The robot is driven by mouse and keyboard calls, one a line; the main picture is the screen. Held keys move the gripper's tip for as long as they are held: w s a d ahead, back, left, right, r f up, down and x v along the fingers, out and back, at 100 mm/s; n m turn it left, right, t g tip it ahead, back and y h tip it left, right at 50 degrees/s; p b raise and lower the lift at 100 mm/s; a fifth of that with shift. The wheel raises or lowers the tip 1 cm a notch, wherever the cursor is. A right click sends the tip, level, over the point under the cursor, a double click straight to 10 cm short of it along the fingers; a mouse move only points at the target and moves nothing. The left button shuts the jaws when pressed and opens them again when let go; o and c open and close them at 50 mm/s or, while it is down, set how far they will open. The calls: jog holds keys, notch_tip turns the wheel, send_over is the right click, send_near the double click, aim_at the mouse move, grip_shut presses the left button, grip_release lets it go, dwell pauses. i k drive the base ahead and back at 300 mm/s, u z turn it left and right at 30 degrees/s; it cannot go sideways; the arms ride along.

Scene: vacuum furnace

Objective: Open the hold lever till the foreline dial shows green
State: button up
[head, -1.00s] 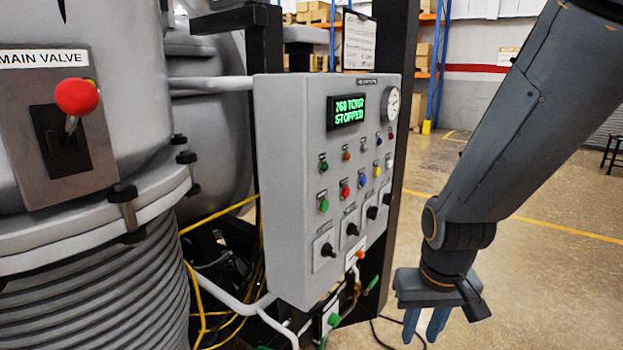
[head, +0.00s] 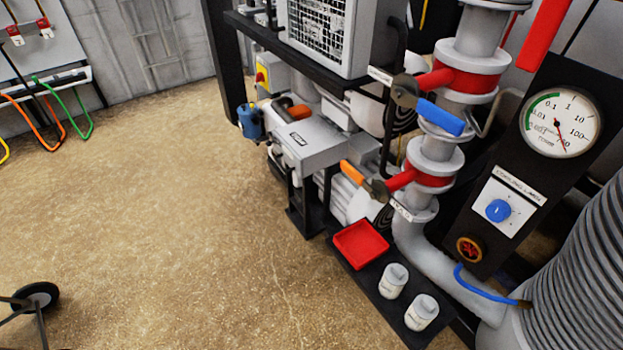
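A round white dial (head: 560,121) with a green arc on its left stands on a dark panel at the right. Its needle points down and slightly right, outside the green arc, near the high end. Two valves with red bodies sit on the grey pipe left of it. The upper one has a blue-handled lever (head: 440,117), the lower one an orange-handled lever (head: 362,179). Each has a small tag, too small to read, so I cannot tell which is the hold lever. My gripper is not in view now.
A knob panel (head: 508,208) with a blue knob is below the dial. A red tray (head: 361,244) and two white jars (head: 393,281) are on a low dark shelf. A grey pump (head: 305,143) stands left. A wheel (head: 35,297) is at lower left. The floor at left is mostly clear.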

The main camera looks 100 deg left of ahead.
aim_at(353, 174)
jog(key=u, duration=3.15)
